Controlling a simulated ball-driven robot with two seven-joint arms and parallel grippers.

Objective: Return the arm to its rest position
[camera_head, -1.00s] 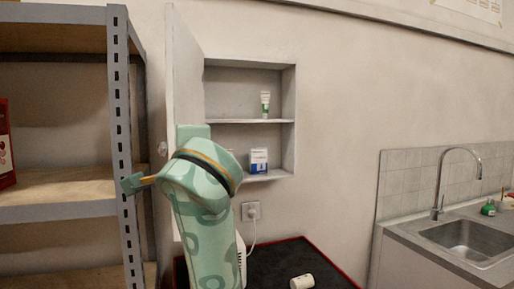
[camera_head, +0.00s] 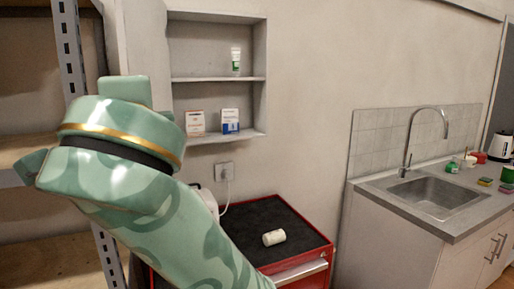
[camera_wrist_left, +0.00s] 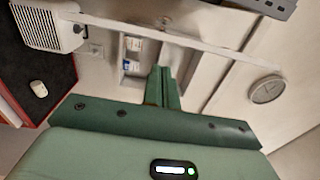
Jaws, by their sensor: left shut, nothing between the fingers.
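My left arm (camera_head: 150,200), pale green with a gold and black band, fills the lower left of the head view. I cannot make out its fingertips there. In the left wrist view my left gripper (camera_wrist_left: 168,88) is shut and empty, its green fingers together. They point towards the wall cabinet, with no object at their tips. My right gripper is in neither view.
The open wall cabinet (camera_head: 217,78) holds a tube (camera_head: 236,62) and two small boxes, one orange-white (camera_head: 196,122), one blue-white (camera_head: 230,121). A white bottle (camera_head: 274,238) lies on the red-edged cart (camera_head: 252,218). A metal shelf (camera_head: 72,60) stands left; the sink (camera_head: 430,195) is right.

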